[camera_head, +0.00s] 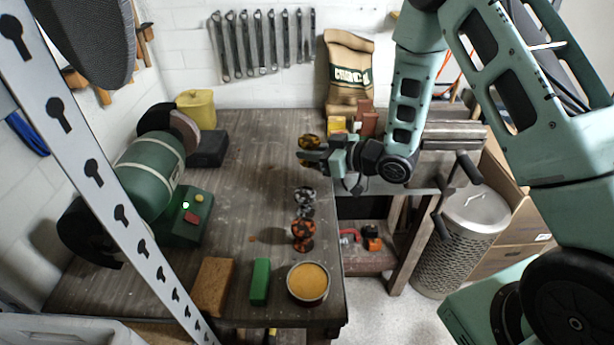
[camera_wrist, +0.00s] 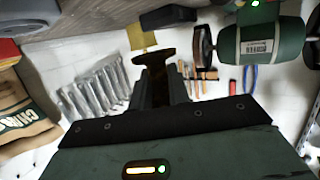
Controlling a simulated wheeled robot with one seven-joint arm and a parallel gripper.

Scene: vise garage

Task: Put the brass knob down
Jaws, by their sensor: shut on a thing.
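In the wrist view the knob (camera_wrist: 155,62) is a dark brown, T-like shape pinched between the two fingers of my gripper (camera_wrist: 158,88). My gripper is shut on it. The fingers hide part of it. It seems held above the bench top, though the gap below it cannot be judged.
On the bench (camera_head: 262,190) stand a dark grey knob (camera_head: 304,196), a copper-orange knob (camera_head: 303,232), a round tin (camera_head: 308,298), a green block (camera_head: 260,281) and a brown block (camera_head: 213,286). A green bench grinder (camera_head: 150,175) stands left. The bench middle is clear.

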